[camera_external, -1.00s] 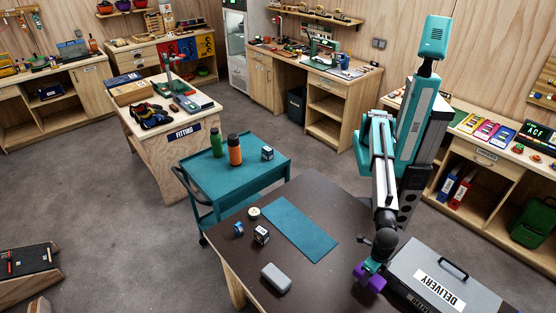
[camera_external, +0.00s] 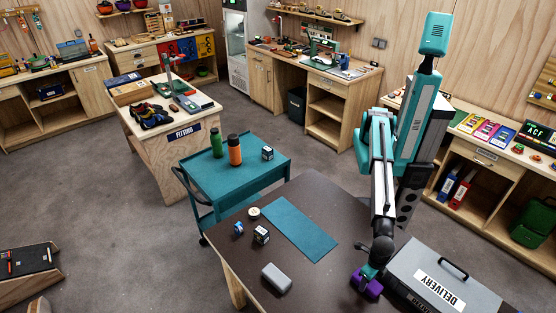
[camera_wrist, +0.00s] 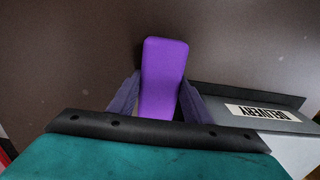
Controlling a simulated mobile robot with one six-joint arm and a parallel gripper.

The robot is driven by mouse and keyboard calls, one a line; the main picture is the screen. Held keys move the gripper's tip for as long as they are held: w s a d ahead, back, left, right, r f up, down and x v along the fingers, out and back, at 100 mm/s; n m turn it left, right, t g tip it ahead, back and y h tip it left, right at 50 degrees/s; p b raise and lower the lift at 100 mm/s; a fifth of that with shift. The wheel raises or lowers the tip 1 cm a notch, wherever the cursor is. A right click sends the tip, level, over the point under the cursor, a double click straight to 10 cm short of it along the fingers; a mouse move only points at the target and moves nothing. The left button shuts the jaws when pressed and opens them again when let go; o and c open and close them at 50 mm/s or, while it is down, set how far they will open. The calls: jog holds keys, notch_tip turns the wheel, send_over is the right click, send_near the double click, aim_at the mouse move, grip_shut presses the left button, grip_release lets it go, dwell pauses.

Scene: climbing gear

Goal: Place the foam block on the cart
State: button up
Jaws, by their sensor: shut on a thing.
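The purple foam block (camera_wrist: 163,75) is held between the two fingers of my gripper (camera_wrist: 157,100) in the wrist view. In the external view the purple foam block (camera_external: 374,290) is at the end of my arm, over the right part of the dark table, beside the grey delivery box. My gripper (camera_external: 366,278) is shut on it there. I cannot tell whether the block touches the table. The teal cart (camera_external: 215,179) stands beyond the table's far left edge. A green bottle (camera_external: 217,144), an orange bottle (camera_external: 234,151) and a small dark box (camera_external: 267,153) are on its top.
The dark table (camera_external: 322,283) bears a teal mat (camera_external: 298,229), a grey case (camera_external: 276,278), a small box (camera_external: 261,235), a blue roll (camera_external: 239,229) and a tape ring (camera_external: 253,212). The delivery box (camera_external: 440,275) stands close right of my gripper. The cart's front top is bare.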

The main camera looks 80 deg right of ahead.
jog(key=shift+f, duration=0.1)
jog(key=o, duration=1)
jog(key=shift+o, duration=0.2)
notch_tip(320, 180, up, 12)
jog(key=b, duration=0.3)
jog(key=shift+o, duration=0.5)
